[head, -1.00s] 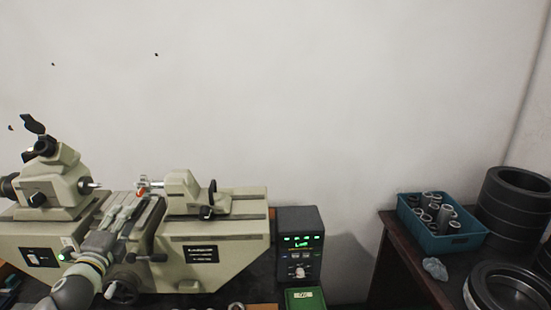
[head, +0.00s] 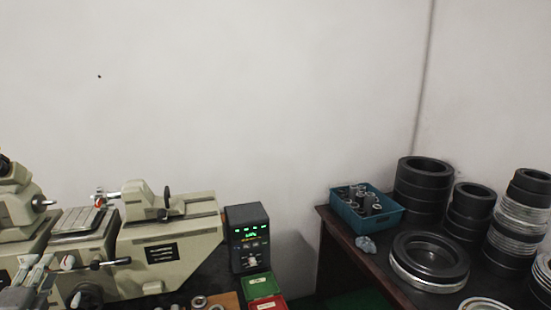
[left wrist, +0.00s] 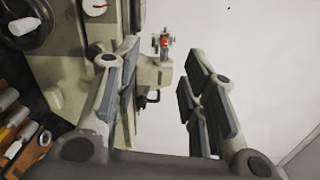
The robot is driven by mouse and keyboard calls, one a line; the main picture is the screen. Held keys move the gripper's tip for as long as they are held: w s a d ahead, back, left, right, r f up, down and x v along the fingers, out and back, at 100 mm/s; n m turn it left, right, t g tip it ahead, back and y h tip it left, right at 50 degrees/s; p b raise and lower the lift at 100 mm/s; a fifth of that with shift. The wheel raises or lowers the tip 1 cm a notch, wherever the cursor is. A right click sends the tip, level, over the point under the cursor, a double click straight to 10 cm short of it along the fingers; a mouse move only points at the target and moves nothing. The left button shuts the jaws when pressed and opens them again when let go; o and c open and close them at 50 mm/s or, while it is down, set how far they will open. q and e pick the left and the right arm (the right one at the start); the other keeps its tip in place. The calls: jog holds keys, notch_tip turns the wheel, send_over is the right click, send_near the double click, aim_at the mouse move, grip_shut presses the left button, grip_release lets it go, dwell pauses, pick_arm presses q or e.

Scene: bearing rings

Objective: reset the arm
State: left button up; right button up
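My left gripper (head: 36,270) is at the lower left of the head view, in front of the grey-green measuring machine (head: 170,250). In the left wrist view the left gripper (left wrist: 160,90) is open, its two padded fingers wide apart with nothing between them. Beyond the fingers are the machine body (left wrist: 75,60) and a small fitting with a red part (left wrist: 164,42). That fitting also shows on the machine in the head view (head: 101,197). My right gripper is in neither view.
A control box (head: 248,238) with green digits stands right of the machine, with green (head: 262,286) and red (head: 270,303) bins before it. On the dark right table (head: 345,240) are a blue crate (head: 365,219) of small rings and stacked large rings (head: 421,190). Rings (head: 199,301) lie at the front.

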pick_arm(q)
jog(key=s+d+f+n+g, duration=0.2)
jog(key=s+d+f+n, duration=0.15)
jog(key=d+f, duration=0.2)
jog(key=s+d+f+n+g+h, duration=0.1)
jog(key=s+d+f+n+g, duration=0.2)
jog(key=f, duration=0.4)
jog(key=s+d+f+n+g, duration=0.2)
jog(key=s+d+f, duration=0.2)
jog(key=d+f, duration=0.15)
jog(key=s+d+f+n+g+h, duration=0.3)
jog(key=s+d, duration=0.6)
jog(key=s+d+f+n+g+h, duration=0.2)
jog(key=s+d+f+n+g, duration=0.15)
jog(key=s+d, duration=0.55)
notch_tip(320, 180, down, 30)
jog(key=s+f+m+g+b, duration=0.1)
jog(key=g+b, duration=0.1)
jog(key=b, duration=0.2)
jog(key=s+a+f+b, duration=0.3)
jog(key=s+f, duration=1.4)
jog(key=f, duration=0.1)
jog(key=shift+f+g+b, duration=0.35)
jog(key=shift+f+b, duration=0.05)
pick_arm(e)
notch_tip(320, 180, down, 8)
